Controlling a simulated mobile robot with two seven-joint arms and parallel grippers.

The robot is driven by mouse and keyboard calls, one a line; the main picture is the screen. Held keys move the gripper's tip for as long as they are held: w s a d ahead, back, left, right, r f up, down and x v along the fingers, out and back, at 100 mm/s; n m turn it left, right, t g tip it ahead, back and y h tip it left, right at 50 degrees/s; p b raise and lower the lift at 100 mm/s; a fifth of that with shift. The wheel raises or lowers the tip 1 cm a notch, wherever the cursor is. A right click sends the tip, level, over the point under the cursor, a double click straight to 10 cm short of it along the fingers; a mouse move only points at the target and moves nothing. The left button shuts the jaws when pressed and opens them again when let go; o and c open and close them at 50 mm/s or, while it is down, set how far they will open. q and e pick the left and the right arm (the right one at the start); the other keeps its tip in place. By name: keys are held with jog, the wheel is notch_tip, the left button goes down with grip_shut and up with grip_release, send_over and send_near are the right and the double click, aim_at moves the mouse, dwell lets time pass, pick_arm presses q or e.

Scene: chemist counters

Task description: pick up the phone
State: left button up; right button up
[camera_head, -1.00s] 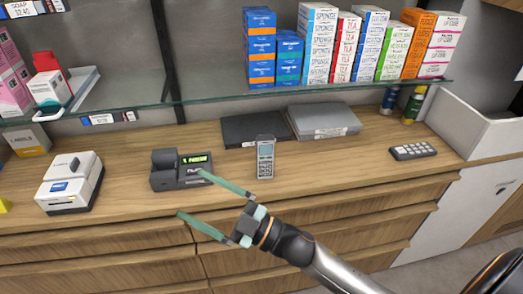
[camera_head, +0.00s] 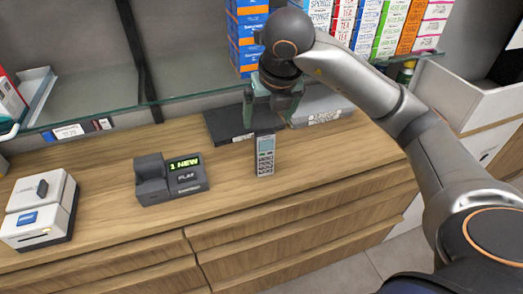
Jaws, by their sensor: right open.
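The phone (camera_head: 265,156) is a slim grey handset with a small screen and a dark keypad. It stands upright on the wooden counter, in front of the dark flat box. My right gripper (camera_head: 269,122) points downward just above the phone's top, open, with one green finger to each side. Nothing is between the fingers that I can make out, and I cannot tell whether they touch the phone. A dark phone base (camera_head: 172,180) with a lit green display stands to the left of the phone. My left gripper is out of view.
A black flat box (camera_head: 225,125) and a grey flat box (camera_head: 320,106) lie behind the phone. A glass shelf (camera_head: 190,92) with upright cartons hangs above the counter. A white printer-like device (camera_head: 38,212) stands at left. The counter's front is clear.

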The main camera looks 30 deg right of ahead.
aim_at(263, 142)
jog(key=x, duration=0.8)
jog(key=p+x, duration=0.1)
jog(key=x, duration=0.3)
jog(key=shift+s+f, duration=0.1)
jog(key=shift+s, duration=0.2)
jog(key=shift+c, duration=0.2)
grip_shut()
